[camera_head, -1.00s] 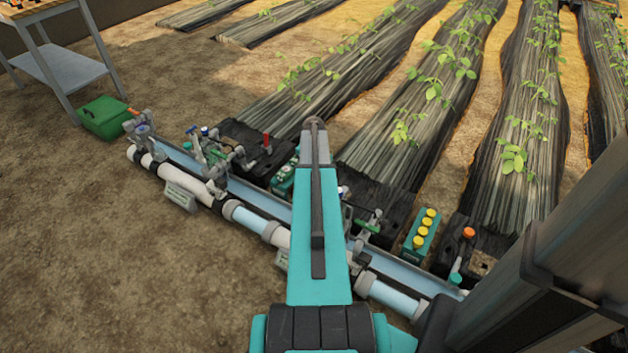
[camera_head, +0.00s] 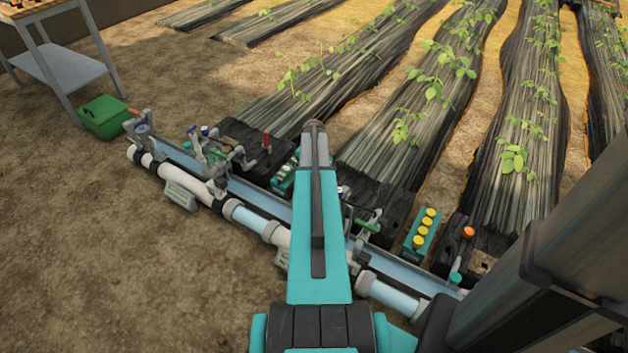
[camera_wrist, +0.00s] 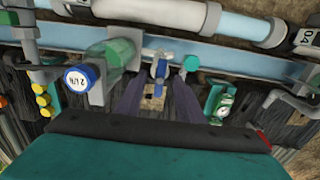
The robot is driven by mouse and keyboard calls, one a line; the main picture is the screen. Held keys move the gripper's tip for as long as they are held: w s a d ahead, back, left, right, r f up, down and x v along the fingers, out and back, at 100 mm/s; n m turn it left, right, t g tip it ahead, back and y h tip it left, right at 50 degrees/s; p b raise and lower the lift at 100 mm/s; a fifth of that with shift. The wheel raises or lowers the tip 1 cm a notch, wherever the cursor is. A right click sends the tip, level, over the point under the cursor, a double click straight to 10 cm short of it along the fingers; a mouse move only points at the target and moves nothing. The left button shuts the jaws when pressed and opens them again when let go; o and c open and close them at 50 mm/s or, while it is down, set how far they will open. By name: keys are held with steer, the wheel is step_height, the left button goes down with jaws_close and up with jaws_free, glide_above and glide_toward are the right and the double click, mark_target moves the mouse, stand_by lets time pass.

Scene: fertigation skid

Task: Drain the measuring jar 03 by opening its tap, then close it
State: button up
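In the wrist view a translucent green cylinder (camera_wrist: 122,52), which looks like a measuring jar, stands left of my gripper. No number 03 is readable on it. A blue cap (camera_wrist: 82,78) marked like "2 L/h" sits just in front of it. My gripper (camera_wrist: 158,94) has two dark fingers spread apart. A small tap-like fitting with a blue part (camera_wrist: 159,70) shows in and beyond the gap between them. I cannot tell whether the fingers touch it. In the head view my arm hides the gripper and this part of the skid.
A white pipe (camera_wrist: 235,18) and a light blue rail (camera_wrist: 205,50) run across beyond the gripper. Yellow-capped bottles (camera_head: 424,228) stand right of my arm. Open soil lies left of the skid.

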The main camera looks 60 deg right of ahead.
steer(key=shift+f+b, duration=0.3)
steer(key=shift+f, duration=1.25)
steer(key=c, duration=0.8)
steer(key=o, duration=0.8)
steer(key=shift+f, duration=0.25)
steer(key=c, duration=0.6)
steer(key=o, duration=0.6)
